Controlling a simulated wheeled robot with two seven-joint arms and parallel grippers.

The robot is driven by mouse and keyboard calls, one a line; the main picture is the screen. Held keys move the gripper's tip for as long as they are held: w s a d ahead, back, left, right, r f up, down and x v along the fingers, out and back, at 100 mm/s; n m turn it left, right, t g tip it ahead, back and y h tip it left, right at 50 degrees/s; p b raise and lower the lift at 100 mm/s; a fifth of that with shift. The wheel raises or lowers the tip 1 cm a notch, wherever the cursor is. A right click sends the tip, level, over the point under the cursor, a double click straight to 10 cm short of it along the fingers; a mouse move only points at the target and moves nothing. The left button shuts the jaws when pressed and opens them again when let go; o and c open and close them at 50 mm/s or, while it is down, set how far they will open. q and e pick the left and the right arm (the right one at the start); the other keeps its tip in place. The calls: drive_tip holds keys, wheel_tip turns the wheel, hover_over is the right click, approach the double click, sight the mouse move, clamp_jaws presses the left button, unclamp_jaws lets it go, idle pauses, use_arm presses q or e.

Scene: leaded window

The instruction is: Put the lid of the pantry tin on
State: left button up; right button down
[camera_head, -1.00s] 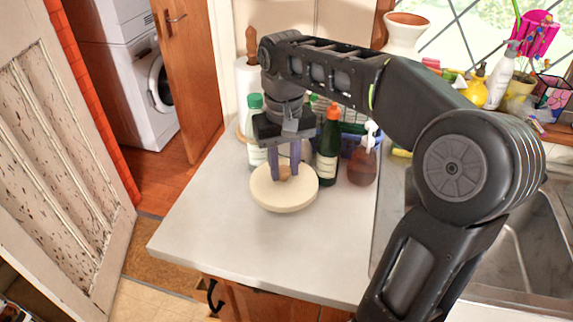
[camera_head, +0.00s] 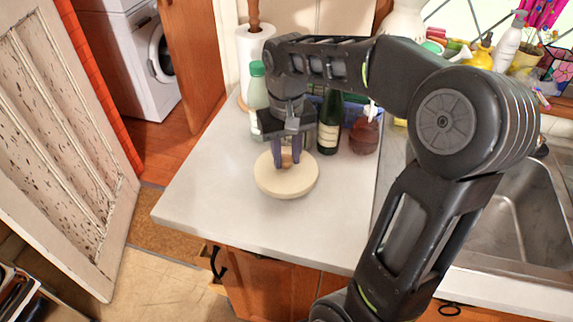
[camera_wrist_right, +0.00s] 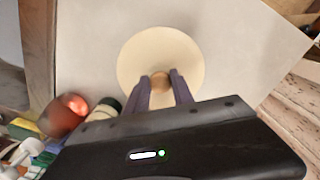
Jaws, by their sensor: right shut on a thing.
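The lid (camera_head: 273,181) is a round cream disc with a small wooden knob (camera_head: 287,158). My right gripper (camera_head: 288,163) is shut on this knob from above. In the right wrist view the lid (camera_wrist_right: 160,45) lies below the fingers, with the knob (camera_wrist_right: 160,82) between the fingertips (camera_wrist_right: 160,78). The lid looks about level over the left part of the counter. I cannot tell whether it touches anything beneath it. No separate tin can be made out; anything under the lid is hidden. My left gripper is not in view.
Behind the lid stand a green-capped bottle (camera_head: 257,88), a dark green bottle (camera_head: 329,125), a reddish-brown bottle (camera_head: 364,136) and a paper towel roll (camera_head: 254,50). A sink (camera_head: 520,215) is at the right. The counter (camera_head: 215,185) left and in front of the lid is clear.

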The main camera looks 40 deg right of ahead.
sight(286, 160)
drive_tip(key=shift+f, duration=0.1)
drive_tip(key=shift+f, duration=1.75)
drive_tip(key=shift+f, duration=0.2)
drive_tip(key=c, duration=1.1)
unclamp_jaws()
drive_tip(key=shift+r, duration=0.1)
wheel_tip(286, 160, up, 12)
drive_tip(key=shift+r+p, duration=0.15)
drive_tip(key=shift+p, duration=0.45)
drive_tip(key=shift+o, duration=0.4)
